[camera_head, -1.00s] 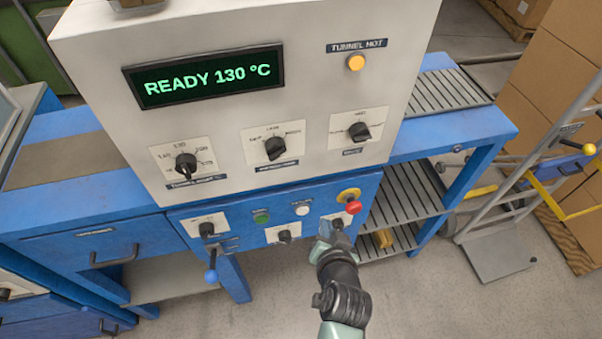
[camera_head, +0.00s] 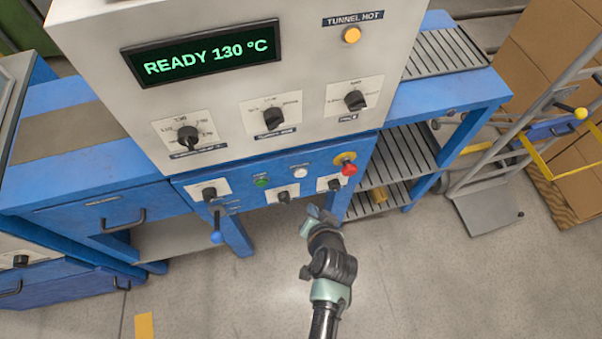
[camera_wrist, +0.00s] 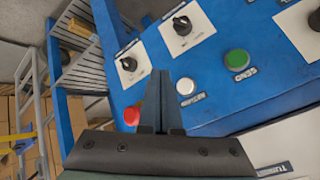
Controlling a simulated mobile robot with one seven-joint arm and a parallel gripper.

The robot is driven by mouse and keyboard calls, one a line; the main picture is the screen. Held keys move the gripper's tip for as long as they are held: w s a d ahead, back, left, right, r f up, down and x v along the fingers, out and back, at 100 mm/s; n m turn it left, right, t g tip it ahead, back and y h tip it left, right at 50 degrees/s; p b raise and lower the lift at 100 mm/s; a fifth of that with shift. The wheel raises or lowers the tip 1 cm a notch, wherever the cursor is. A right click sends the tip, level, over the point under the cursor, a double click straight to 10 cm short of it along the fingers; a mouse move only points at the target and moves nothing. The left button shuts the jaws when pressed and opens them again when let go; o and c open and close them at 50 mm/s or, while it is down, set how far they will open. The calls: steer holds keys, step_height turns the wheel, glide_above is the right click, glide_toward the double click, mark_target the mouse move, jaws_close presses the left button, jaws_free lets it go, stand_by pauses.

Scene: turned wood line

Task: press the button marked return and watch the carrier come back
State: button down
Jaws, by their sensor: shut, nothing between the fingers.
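The return button is the white round button (camera_head: 300,172) on the blue lower panel, between a green button and a red one. In the wrist view the white button (camera_wrist: 185,86) has a small label beside it, upside down, that appears to read RETURN. My gripper (camera_head: 315,212) is in front of and below the panel, apart from the button. In the wrist view its closed fingers (camera_wrist: 158,100) point toward the panel with nothing between them, just left of the white button. I cannot pick out a carrier in either view.
A green button (camera_wrist: 237,60), marked SEND, is one side of the white one; a red mushroom button (camera_head: 349,169) is on the other. Several black knobs surround them. The display (camera_head: 203,55) reads READY 130 °C. A hand truck (camera_head: 490,180) stands right.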

mark_target(301, 173)
steer(key=w+a+b, duration=0.1)
steer(key=w+a, duration=0.1)
steer(key=w, duration=0.4)
steer(key=shift+w+b, duration=0.15)
steer(key=shift+b, duration=0.25)
stand_by(1.7)
steer(key=shift+w+a, duration=0.15)
steer(key=shift+w, duration=0.25)
